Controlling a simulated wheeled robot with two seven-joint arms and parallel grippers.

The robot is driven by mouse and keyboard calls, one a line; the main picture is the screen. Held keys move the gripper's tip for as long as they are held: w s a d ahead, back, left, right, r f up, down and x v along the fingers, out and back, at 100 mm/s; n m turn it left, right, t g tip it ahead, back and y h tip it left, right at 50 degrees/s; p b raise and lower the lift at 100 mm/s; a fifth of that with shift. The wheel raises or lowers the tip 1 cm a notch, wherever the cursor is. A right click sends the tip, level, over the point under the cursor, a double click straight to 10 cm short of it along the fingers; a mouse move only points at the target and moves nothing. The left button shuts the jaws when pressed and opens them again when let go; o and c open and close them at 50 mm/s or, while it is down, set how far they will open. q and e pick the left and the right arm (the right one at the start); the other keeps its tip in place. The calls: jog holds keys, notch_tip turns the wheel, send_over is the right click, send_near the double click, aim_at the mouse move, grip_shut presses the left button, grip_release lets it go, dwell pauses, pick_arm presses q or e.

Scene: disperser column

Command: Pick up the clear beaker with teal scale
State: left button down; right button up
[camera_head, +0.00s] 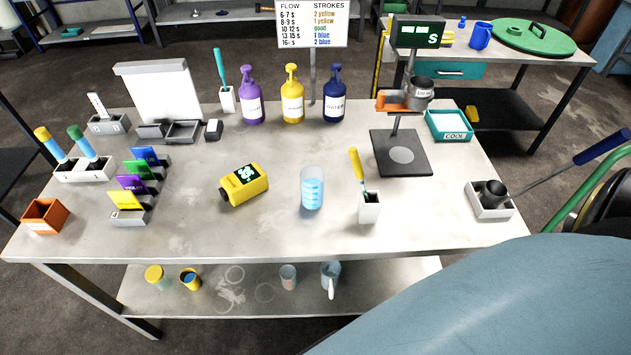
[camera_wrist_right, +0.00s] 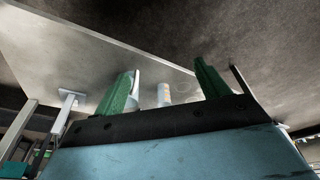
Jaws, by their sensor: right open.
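The clear beaker with teal scale (camera_head: 312,188) stands upright on the grey table, near the middle. Its marks face the camera in the head view. My right gripper (camera_wrist_right: 166,70) shows in the right wrist view, with its two green fingers apart and nothing held between them. A small pale cylinder (camera_wrist_right: 164,95) shows beyond the fingers there; I cannot tell which object it is. The right fingers are not visible in the head view, so their distance to the beaker is unclear. My left gripper is in neither view.
A yellow timer (camera_head: 243,185) lies left of the beaker, and a white holder (camera_head: 369,208) with a yellow-handled tool stands right of it. Purple, yellow and blue bottles (camera_head: 292,100) stand behind. A dark stand base (camera_head: 415,165) is at right. The table front before the beaker is clear.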

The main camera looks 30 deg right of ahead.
aim_at(308, 177)
jog(key=w+r+m+t+p, duration=0.15)
jog(key=w+r, duration=0.35)
jog(key=r, duration=0.9)
jog(key=w+r+n+t+p, duration=0.15)
jog(key=w+r, duration=0.35)
jog(key=r, duration=1)
jog(key=w+d+r+m+t+h, duration=0.35)
jog(key=w+d+r+t, duration=0.2)
jog(key=w+t, duration=0.3)
jog(key=shift+g+y, duration=0.45)
jog(key=x, duration=0.8)
jog(key=shift+d, duration=0.25)
jog(key=shift+x, duration=2.6)
jog(key=shift+a, duration=0.2)
jog(key=shift+r, duration=0.1)
jog(key=c, duration=1.1)
